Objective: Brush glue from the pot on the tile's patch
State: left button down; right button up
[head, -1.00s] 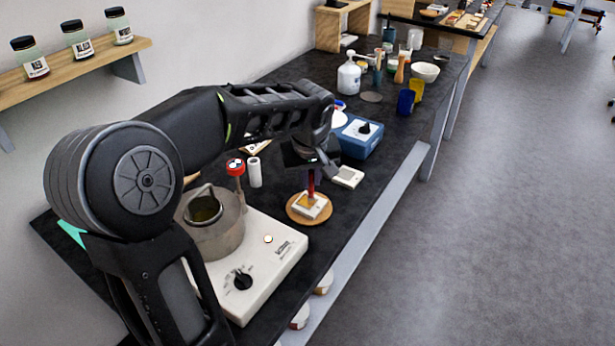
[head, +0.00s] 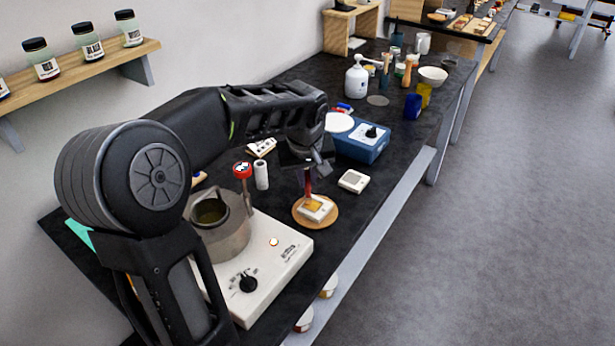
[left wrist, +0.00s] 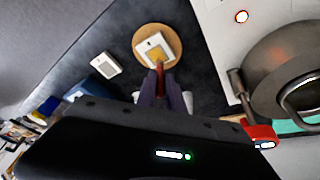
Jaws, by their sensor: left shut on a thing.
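My left gripper (head: 306,168) is shut on a dark red brush (head: 308,186) and holds it upright, bristles down. A white tile (head: 325,212) with an amber-yellow patch lies on a round cork disc (head: 300,217). The brush tip is at the patch; whether it touches is hard to tell. In the left wrist view the brush (left wrist: 160,76) points at the yellow area of the tile (left wrist: 165,43); part of the patch beside it looks grey. My right gripper is out of view.
The vessel stands on a white hot plate (head: 285,255) with a black knob. A red-topped item (head: 242,170) and a white cylinder (head: 261,175) stand behind it. A second tile (head: 353,181) and a blue device (head: 362,145) lie beyond the disc.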

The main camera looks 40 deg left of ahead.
pick_arm(q)
jog(key=d+b, duration=0.1)
jog(key=d, duration=0.1)
jog(key=shift+w+d, duration=0.15)
jog(key=shift+d, duration=0.25)
notch_tip(320, 180, up, 6)
jog(key=p, duration=0.3)
jog(key=shift+p, duration=0.35)
notch_tip(320, 180, up, 3)
jog(key=shift+p, duration=0.9)
